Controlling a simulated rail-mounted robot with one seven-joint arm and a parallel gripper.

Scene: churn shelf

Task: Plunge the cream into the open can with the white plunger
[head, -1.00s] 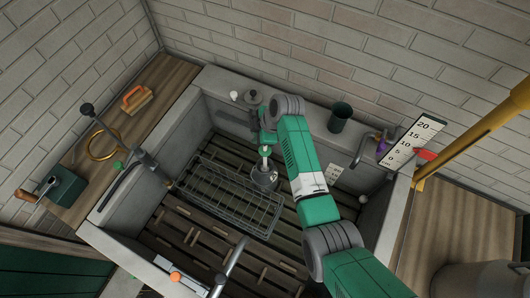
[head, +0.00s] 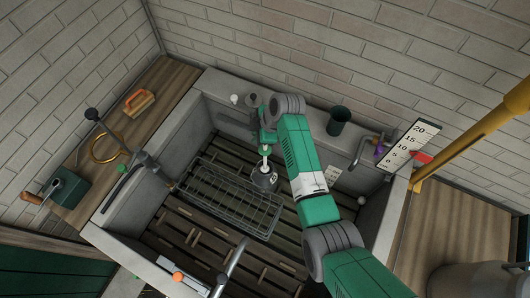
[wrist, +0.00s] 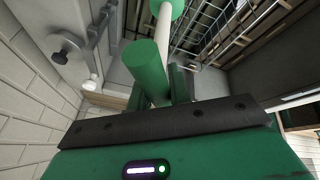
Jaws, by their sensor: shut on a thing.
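A grey can (head: 264,183) stands in the stone sink, by the far end of the wire rack. The white plunger's rod (head: 265,164) runs down from my gripper (head: 266,138) toward the can; at this size I cannot tell whether its lower end is inside or just above. In the wrist view my gripper (wrist: 158,88) is shut on the plunger's green grip (wrist: 146,67). No cream is visible.
A wire rack (head: 229,197) lies across the sink's slatted floor (head: 193,234). A dark green cup (head: 339,120) and a tap (head: 363,145) stand at the back rim. A scale board (head: 408,146) with a red pointer stands right. A crank box (head: 69,190) sits on the left counter.

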